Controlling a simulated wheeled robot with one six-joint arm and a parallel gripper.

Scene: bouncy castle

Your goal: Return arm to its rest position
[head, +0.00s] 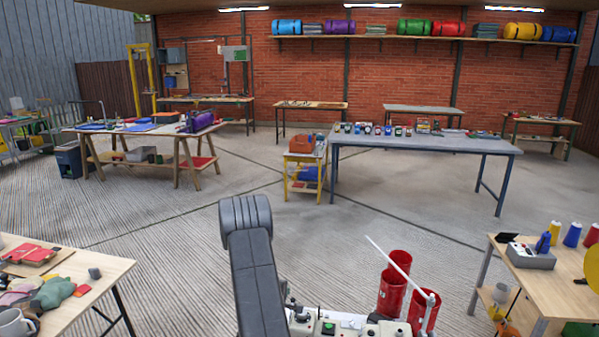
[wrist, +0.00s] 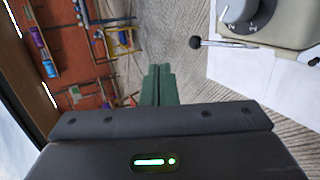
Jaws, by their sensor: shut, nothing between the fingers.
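My gripper (wrist: 158,85) shows in the wrist view as two green fingers side by side. They are shut with nothing between them, and no object touches them. In the head view my dark arm (head: 255,275) rises from the bottom edge, bent at the top. The gripper's fingers cannot be made out there. The wrist view is turned on its side, with the room at left and the floor behind the fingers.
A beige control box with a knob (wrist: 240,12) and a black-balled lever (wrist: 196,42) are right of the fingers. Red tubes (head: 393,290) stand right of my arm in the head view. Tables flank me at left (head: 108,268) and right (head: 560,290). Open floor (head: 170,225) lies ahead.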

